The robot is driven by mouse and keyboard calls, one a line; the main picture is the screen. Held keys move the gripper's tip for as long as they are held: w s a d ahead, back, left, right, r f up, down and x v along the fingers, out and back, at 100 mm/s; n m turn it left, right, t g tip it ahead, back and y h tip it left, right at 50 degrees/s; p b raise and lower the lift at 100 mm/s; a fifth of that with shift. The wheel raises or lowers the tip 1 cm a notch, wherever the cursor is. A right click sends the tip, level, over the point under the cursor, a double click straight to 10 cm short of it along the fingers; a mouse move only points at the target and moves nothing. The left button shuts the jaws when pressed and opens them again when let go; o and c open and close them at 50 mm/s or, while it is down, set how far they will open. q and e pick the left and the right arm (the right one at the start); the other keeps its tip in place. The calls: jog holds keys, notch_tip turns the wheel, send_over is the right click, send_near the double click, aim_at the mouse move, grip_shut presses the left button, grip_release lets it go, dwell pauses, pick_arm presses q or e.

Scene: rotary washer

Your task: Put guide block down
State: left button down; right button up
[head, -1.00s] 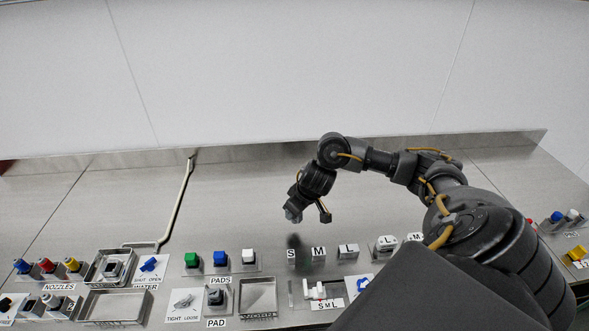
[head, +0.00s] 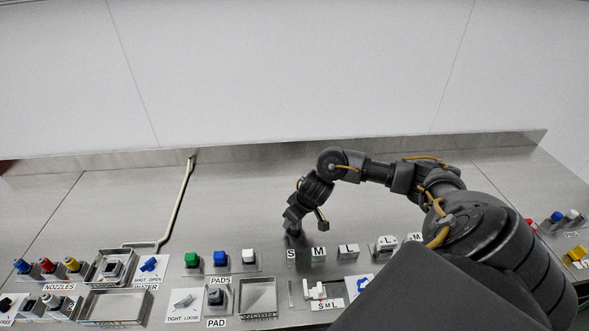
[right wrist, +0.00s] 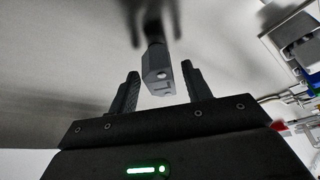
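The guide block shows as a small grey block (right wrist: 158,72) with a light round spot, in the right wrist view. It lies between the two fingers of my right gripper (right wrist: 160,84), with a visible gap on each side. These fingers are apart. In the head view my right gripper (head: 292,231) points down just behind the S label (head: 291,254), at the left end of the S, M, L row. Contact between block and surface cannot be made out. My left gripper is out of view.
Blocks marked M (head: 318,254) and L (head: 348,251) stand right of the S label. A white part (head: 316,291) sits in front of them. The green pad (head: 192,259) and blue pad (head: 221,258) stand to the left. The counter behind is clear.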

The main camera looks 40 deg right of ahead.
jog(key=shift+r, duration=0.35)
jog(key=p+v, duration=0.1)
jog(key=v, duration=1)
jog(key=shift+s+r+p, duration=0.25)
jog(key=shift+s+p, duration=0.05)
jog(key=shift+p, duration=0.05)
